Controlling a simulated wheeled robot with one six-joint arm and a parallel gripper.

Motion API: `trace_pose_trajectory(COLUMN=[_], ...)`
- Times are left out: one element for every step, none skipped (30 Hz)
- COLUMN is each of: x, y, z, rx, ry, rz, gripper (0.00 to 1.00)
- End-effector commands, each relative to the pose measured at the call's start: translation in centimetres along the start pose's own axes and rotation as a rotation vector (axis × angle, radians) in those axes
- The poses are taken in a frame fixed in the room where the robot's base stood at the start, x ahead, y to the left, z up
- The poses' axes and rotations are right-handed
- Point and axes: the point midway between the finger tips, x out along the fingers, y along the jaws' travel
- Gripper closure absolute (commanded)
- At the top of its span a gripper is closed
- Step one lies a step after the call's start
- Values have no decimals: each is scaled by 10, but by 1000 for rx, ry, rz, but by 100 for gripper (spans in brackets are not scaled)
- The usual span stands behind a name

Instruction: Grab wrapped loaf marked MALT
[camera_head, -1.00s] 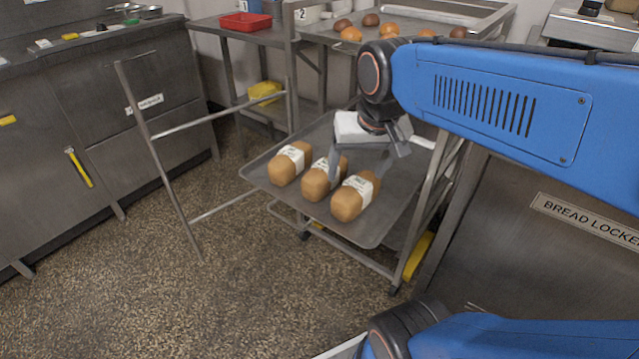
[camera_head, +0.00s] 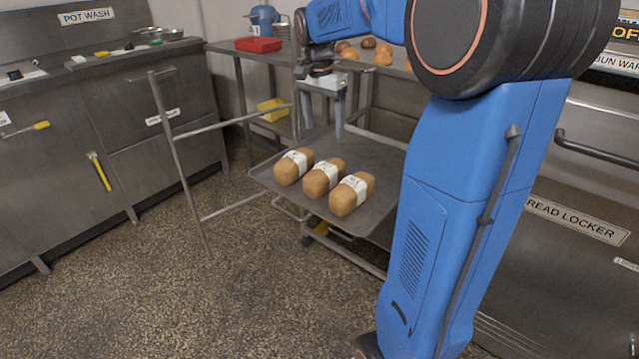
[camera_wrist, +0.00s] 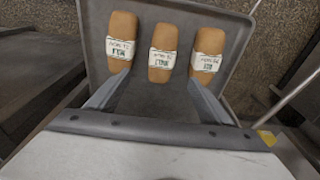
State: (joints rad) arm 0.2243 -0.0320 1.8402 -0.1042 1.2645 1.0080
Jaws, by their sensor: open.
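Three brown loaves with white paper bands lie in a row near the front edge of a grey tray (camera_head: 372,160): a left loaf (camera_head: 294,167), a middle loaf (camera_head: 322,178) and a right loaf (camera_head: 352,193). In the wrist view, the order is reversed: right loaf (camera_wrist: 122,40), middle loaf (camera_wrist: 162,52), left loaf (camera_wrist: 208,52). The band print is small and upside down there; I cannot tell surely which reads MALT. My gripper (camera_head: 323,130) is open and empty, pointing down above the tray's back part, apart from the loaves. Its fingers also show in the wrist view (camera_wrist: 158,82).
The tray sits on a metal rack whose side frame (camera_head: 180,150) stands at left. Behind are a bench with a red tray (camera_head: 258,44) and buns (camera_head: 382,58), and a yellow box (camera_head: 272,108) below. The bread locker (camera_head: 560,225) is at right. Floor is clear in front.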

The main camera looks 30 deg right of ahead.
Motion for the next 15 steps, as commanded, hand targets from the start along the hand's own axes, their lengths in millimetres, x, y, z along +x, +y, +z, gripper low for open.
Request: trace_pose_trajectory(x=[1,2,4,7,10,16,20,25,33,38,43,51,56,61,68], y=[-2,-3,-3,-3,-3,-3,-3,-3,-3,-3,-3,-3,-2,-3,-2], z=[-3,-4,-5,-5,-5,-5,-5,-4,-4,-4,-4,-4,-4,-4,-4], rx=[11,15,19,20,21,20,20,20,19,19,19,19,19,19,19], ry=[-1,-1,-2,-2,-2,-2,-3,-3,-3,-3,-3,-3,-3,-3,-3], rz=[4,5,6,7,7,7,8,8,8,9,8,9,9,8,8], gripper=[26,26,26,26,26,26,26,26,26,26,26,26,26,26,26])
